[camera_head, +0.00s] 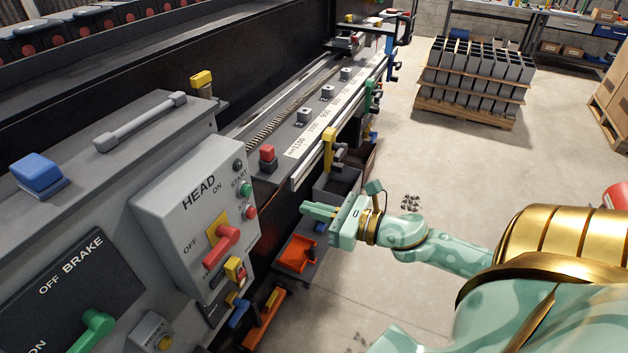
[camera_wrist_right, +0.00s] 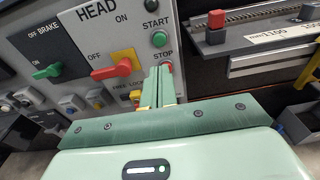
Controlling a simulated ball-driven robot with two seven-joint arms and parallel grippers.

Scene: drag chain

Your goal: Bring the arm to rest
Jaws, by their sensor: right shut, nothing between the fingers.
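My right arm comes in from the right in the head view. Its pale green right gripper (camera_head: 318,211) is shut and empty, held in the air in front of the machine, above an orange tray (camera_head: 297,252). In the right wrist view, the closed fingers (camera_wrist_right: 160,88) point toward the machine's HEAD panel (camera_wrist_right: 105,40), and the red STOP button is partly hidden behind them. In the head view the HEAD panel (camera_head: 195,215) stands to the left of the gripper, with a visible gap between. My left gripper is not in view.
The panel carries a red-handled switch (camera_head: 222,246), a green START button (camera_head: 246,189) and a red STOP button (camera_head: 250,212). A green brake handle (camera_head: 92,328) is at lower left. The machine's rail (camera_head: 325,110) runs away behind the gripper. A loaded pallet (camera_head: 475,85) stands on open floor.

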